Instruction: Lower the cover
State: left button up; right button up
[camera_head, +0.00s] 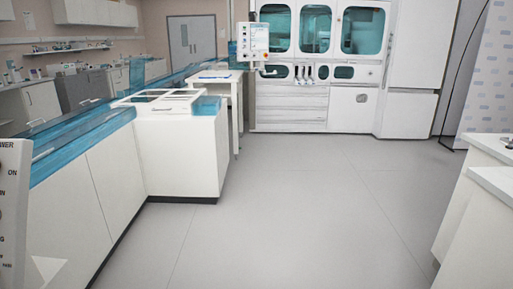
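A long translucent blue cover (75,145) runs along the top of the white tube-track cabinets (80,210) on the left. A short blue cover piece (207,105) sits at the near right corner of the white unit (180,155). Farther back, a blue piece (137,72) stands upright above the track line, and another blue strip (195,72) continues towards the back. I cannot tell from here which cover is raised. Neither of my grippers is in view.
A white panel with switch labels (14,200) stands close at the left edge. A large white machine with teal windows (325,75) and a screen (253,38) fill the back. White counters (480,200) stand at right. The grey floor (290,215) between is clear.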

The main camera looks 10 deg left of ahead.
aim_at(135, 74)
jog(key=i+u, duration=0.3)
jog(key=i, duration=1.05)
jog(key=i+u, duration=0.25)
jog(key=i, duration=0.4)
jog(key=i+l+u, duration=0.2)
jog(key=i, duration=0.45)
jog(key=i+j+u, duration=0.1)
jog(key=i+u, duration=0.3)
jog(key=i, duration=0.15)
jog(key=i+u, duration=0.35)
jog(key=i, duration=0.25)
jog(key=i+j, duration=0.15)
jog(key=i, duration=0.2)
jog(key=i+j+z, duration=0.1)
jog(key=i, duration=0.3)
jog(key=i+j, duration=0.35)
jog(key=i, duration=0.2)
jog(key=u, duration=4.35)
jog(key=i+j, duration=0.05)
jog(key=j, duration=0.05)
